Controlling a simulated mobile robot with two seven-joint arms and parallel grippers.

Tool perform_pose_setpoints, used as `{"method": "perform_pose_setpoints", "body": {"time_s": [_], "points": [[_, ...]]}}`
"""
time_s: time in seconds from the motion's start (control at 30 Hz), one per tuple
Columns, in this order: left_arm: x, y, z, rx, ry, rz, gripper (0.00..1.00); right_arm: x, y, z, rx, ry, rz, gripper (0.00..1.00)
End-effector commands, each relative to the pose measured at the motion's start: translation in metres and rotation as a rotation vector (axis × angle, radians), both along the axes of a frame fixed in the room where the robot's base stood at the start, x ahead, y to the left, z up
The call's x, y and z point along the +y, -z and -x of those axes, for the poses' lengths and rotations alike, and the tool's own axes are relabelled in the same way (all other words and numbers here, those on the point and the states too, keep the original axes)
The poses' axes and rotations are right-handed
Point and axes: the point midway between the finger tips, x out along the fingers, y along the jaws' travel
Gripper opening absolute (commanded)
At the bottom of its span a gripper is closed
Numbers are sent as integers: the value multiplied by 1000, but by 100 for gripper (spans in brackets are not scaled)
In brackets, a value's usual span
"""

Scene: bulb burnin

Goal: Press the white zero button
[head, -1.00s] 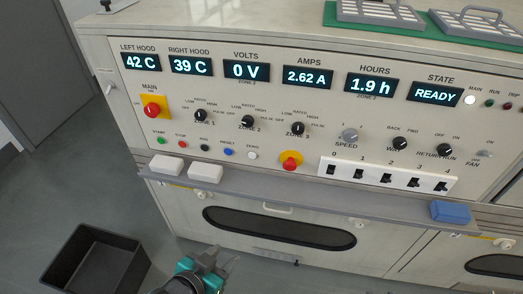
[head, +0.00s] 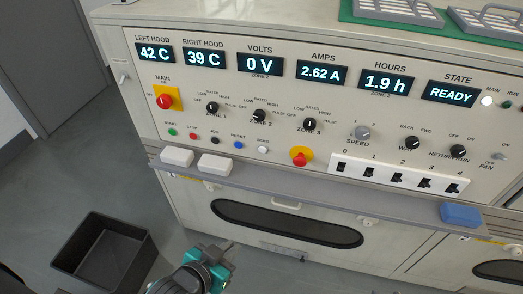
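The white zero button (head: 263,150) is the small round white one at the right end of the row of coloured buttons on the sloped front panel (head: 200,122), under its ZERO label. Nothing covers it. My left gripper (head: 229,250), dark with teal parts, is at the bottom of the head view, below the panel and its ledge. It is apart from the button. Its fingers are small and seen at an angle, so I cannot tell whether they are open or shut. My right gripper is not in view.
A grey ledge (head: 330,202) runs below the panel, with two white blocks (head: 177,156) and a blue block (head: 460,215) on it. A red knob on yellow (head: 301,158) sits right of the button. A black open bin (head: 80,252) stands on the floor at left.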

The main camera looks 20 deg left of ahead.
Motion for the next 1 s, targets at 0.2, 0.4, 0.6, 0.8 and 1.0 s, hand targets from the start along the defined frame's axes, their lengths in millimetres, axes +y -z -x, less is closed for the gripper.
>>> {"method": "perform_pose_setpoints", "body": {"time_s": [0.2, 0.4, 0.6, 0.8, 1.0], "points": [[0, 0, 0, 0, 0, 0, 0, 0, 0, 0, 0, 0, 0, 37], [0, 0, 0, 0, 0, 0, 0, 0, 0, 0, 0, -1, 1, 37], [0, 0, 0, -1, 0, 0, 0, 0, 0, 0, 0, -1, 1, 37], [0, 0, 0, -1, 0, 0, 0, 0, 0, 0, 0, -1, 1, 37], [0, 0, 0, -1, 0, 0, 0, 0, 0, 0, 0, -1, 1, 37]]}}
